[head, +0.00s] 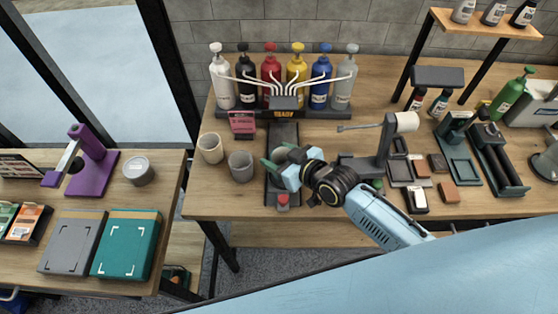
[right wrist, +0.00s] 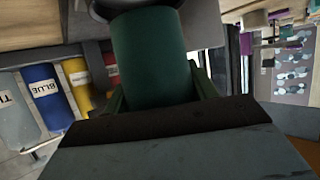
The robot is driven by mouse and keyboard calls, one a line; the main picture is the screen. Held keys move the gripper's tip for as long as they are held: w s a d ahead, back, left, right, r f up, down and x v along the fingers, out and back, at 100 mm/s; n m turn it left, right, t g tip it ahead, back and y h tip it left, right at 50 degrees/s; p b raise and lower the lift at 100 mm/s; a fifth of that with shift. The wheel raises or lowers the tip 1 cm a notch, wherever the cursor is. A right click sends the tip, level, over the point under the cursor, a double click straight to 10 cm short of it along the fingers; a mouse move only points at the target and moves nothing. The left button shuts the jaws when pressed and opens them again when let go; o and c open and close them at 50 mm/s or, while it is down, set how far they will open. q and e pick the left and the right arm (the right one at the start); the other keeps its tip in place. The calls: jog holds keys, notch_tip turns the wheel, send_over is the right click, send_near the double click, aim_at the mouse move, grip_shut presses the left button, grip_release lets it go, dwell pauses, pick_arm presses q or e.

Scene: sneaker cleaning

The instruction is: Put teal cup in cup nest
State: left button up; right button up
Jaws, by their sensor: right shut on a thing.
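The teal cup (right wrist: 152,58) fills the middle of the right wrist view, between the two green fingers of my right gripper (right wrist: 158,92). My right gripper is shut on it. In the head view my right gripper (head: 282,168) is over the dark station with a red button (head: 282,199), and the cup is mostly hidden there. A dark grey round rim (right wrist: 104,8) shows at the far end of the cup in the wrist view. I cannot tell whether it is the cup nest or whether the cup touches it. My left gripper is not in view.
A beige cup (head: 210,149) and a grey cup (head: 240,166) stand left of the gripper. Behind it is the dispenser (head: 283,103) with several coloured bottles and white tubes. A pink device (head: 242,124) and a roller stand (head: 385,145) flank the station. The table's left front is clear.

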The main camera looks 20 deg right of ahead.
jog(key=shift+f, duration=1.1)
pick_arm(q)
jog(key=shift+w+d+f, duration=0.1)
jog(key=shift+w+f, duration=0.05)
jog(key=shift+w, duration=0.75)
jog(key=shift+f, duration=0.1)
pick_arm(e)
jog(key=shift+f, duration=0.1)
jog(key=o, duration=0.9)
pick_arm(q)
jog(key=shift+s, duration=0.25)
pick_arm(e)
jog(key=shift+o, duration=0.2)
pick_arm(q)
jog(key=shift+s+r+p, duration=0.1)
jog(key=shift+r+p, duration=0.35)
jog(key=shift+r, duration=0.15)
pick_arm(e)
jog(key=v, duration=1.2)
